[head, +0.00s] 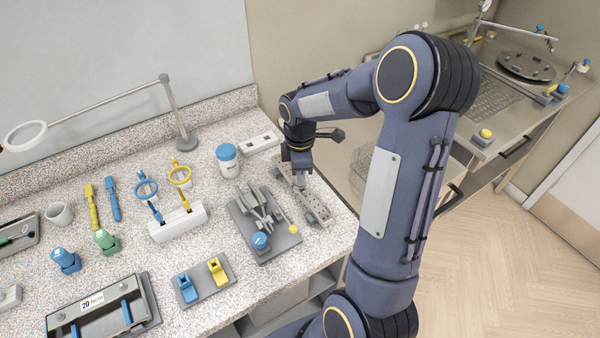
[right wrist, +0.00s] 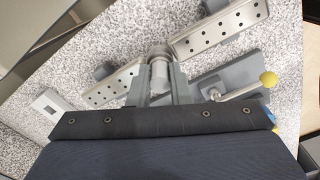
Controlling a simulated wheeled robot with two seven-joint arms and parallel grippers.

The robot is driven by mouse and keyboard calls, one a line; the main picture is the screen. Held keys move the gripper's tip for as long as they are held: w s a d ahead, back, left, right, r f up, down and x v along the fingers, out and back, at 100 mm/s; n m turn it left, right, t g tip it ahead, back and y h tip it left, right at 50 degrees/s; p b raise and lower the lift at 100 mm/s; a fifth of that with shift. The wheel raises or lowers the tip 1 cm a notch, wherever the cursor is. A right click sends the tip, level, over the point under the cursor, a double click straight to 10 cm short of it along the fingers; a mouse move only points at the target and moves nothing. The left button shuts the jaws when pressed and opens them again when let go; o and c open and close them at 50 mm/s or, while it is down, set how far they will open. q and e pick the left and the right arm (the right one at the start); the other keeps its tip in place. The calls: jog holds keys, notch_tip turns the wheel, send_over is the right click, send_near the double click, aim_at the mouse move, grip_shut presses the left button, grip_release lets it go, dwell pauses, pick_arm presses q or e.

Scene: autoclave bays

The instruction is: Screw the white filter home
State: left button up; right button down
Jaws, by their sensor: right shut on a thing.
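My right gripper (head: 299,180) points down over the perforated metal fixture (head: 318,213) near the right end of the counter. In the right wrist view its two fingers (right wrist: 160,82) are closed on a pale grey-white cylindrical piece (right wrist: 159,68), which looks like the white filter. The piece sits between two perforated plates, one at the left (right wrist: 112,90) and one at the upper right (right wrist: 225,28). The fingers hide its lower part, so I cannot tell how deep it is seated. In the head view the gripper covers it. My left gripper is not in view.
Left of the fixture is a grey stand (head: 277,243) with metal arms, a blue knob (head: 260,241) and a yellow ball (head: 293,229). A white jar with a blue lid (head: 228,160) and a white block (head: 260,143) stand behind. The counter's right edge is close.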

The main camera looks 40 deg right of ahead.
jog(key=shift+m, duration=1)
jog(key=shift+m+b, duration=0.3)
jog(key=shift+m, duration=1.4)
jog(key=shift+m, duration=1.8)
jog(key=m, duration=0.3)
